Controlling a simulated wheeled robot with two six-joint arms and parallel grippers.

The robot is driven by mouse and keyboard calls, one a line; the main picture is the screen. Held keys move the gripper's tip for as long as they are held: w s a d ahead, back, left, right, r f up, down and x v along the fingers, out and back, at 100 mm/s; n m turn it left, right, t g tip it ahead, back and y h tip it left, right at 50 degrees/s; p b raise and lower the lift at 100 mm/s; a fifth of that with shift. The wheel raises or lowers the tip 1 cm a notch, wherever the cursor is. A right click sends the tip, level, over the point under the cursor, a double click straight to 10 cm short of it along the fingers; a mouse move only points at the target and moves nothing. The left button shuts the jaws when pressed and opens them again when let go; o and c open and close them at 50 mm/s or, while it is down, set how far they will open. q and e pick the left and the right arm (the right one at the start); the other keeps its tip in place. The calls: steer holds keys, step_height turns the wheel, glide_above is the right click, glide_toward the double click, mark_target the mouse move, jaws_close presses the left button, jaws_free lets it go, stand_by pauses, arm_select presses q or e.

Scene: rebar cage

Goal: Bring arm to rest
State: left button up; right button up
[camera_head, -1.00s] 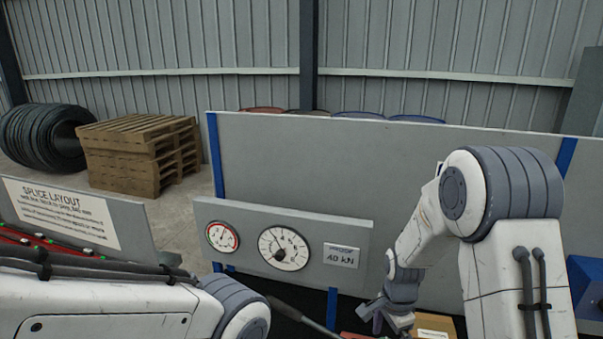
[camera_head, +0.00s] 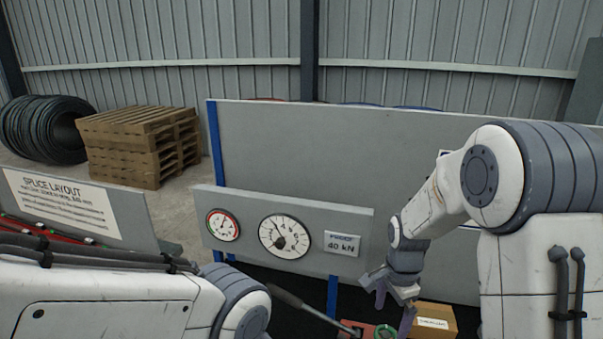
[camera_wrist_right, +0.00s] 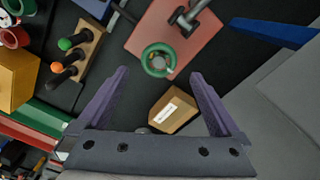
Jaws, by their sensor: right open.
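My right arm (camera_head: 455,190) reaches down from the right in the head view, bent at its elbow. A cardboard box (camera_wrist_right: 172,110) lies below, seen through the gap between the fingers. My left arm (camera_head: 110,295) crosses the lower left of the head view. Its gripper is out of frame.
A gauge panel (camera_head: 297,205) with two dials and a 40 kN label stands ahead. A red plate (camera_wrist_right: 205,50) carries a green ring (camera_wrist_right: 158,60). A wooden block (camera_wrist_right: 82,50) with coloured handles lies beside it. A grey board (camera_head: 330,145) closes off the back.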

mark_target(385, 335)
step_height(385, 335, up, 5)
step_height(385, 335, down, 10)
steer(key=shift+s+r+p, duration=0.1)
steer(key=shift+r+p, duration=0.15)
steer(key=shift+p, duration=0.5)
steer(key=shift+f, duration=0.4)
steer(key=n, duration=0.6)
steer(key=shift+r, duration=0.1)
steer(key=n, duration=0.6)
steer(key=shift+n+p, duration=0.3)
steer(key=shift+p, duration=0.05)
steer(key=n, duration=0.6)
steer(key=shift+a+n+p, duration=0.1)
steer(key=shift+n+p, duration=0.2)
steer(key=shift+p, duration=0.05)
steer(key=n, duration=0.5)
steer(key=shift+r+p, duration=0.1)
steer(key=shift+p, duration=0.25)
